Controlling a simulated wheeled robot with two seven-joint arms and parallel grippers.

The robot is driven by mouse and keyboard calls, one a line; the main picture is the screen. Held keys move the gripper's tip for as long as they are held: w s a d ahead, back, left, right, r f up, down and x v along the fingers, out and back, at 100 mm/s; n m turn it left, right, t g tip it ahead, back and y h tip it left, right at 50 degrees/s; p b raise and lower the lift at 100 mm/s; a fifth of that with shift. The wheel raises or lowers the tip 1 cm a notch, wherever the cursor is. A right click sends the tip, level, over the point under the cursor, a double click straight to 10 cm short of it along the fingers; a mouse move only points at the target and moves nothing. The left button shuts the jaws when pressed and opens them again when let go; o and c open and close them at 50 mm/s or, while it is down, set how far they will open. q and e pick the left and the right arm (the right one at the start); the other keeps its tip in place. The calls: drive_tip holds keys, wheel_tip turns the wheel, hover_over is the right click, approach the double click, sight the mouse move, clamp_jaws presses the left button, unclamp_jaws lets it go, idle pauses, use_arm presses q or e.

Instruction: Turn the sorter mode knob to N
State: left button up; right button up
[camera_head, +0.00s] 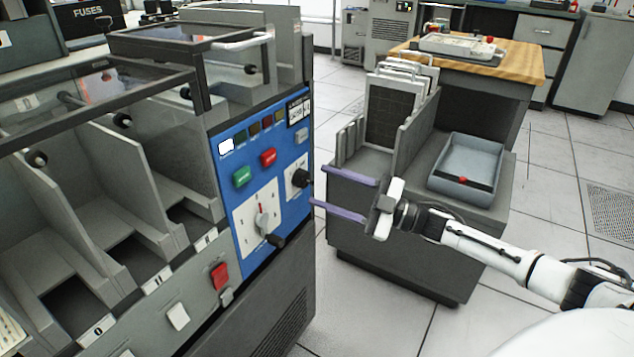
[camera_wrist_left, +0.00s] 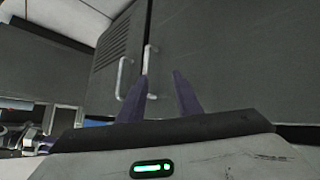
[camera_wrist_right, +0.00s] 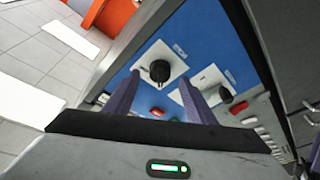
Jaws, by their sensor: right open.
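The sorter's blue panel (camera_head: 243,190) carries two black knobs on white plates. The smaller knob (camera_head: 300,178) is at the panel's right edge; it also shows in the right wrist view (camera_wrist_right: 160,70). The larger dial (camera_head: 262,222) is lower left of it, with a dark handle angled down right. The plate lettering is too small to read, so I cannot tell which setting either points to. My right gripper (camera_head: 322,186) is open and empty, its fingers pointing at the smaller knob, apparently apart from it. My left gripper (camera_wrist_left: 160,78) is open and empty, facing grey cabinet doors.
Green (camera_head: 242,177) and red (camera_head: 268,157) buttons sit beside the knobs. Sorter bins (camera_head: 130,190) fill the left. A low grey cart (camera_head: 400,260) with a tray (camera_head: 466,165) and an upright panel rack (camera_head: 393,110) stands behind my right gripper. Floor is clear between cart and sorter.

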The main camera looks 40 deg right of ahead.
use_arm(q)
drive_tip(key=shift+s+a+r+p, duration=0.1)
drive_tip(key=shift+s+a+p, duration=0.35)
drive_tip(key=shift+s, duration=0.15)
use_arm(e)
drive_tip(key=v, duration=0.7)
use_arm(q)
drive_tip(key=shift+s, duration=0.1)
use_arm(e)
drive_tip(key=shift+a+f, duration=0.1)
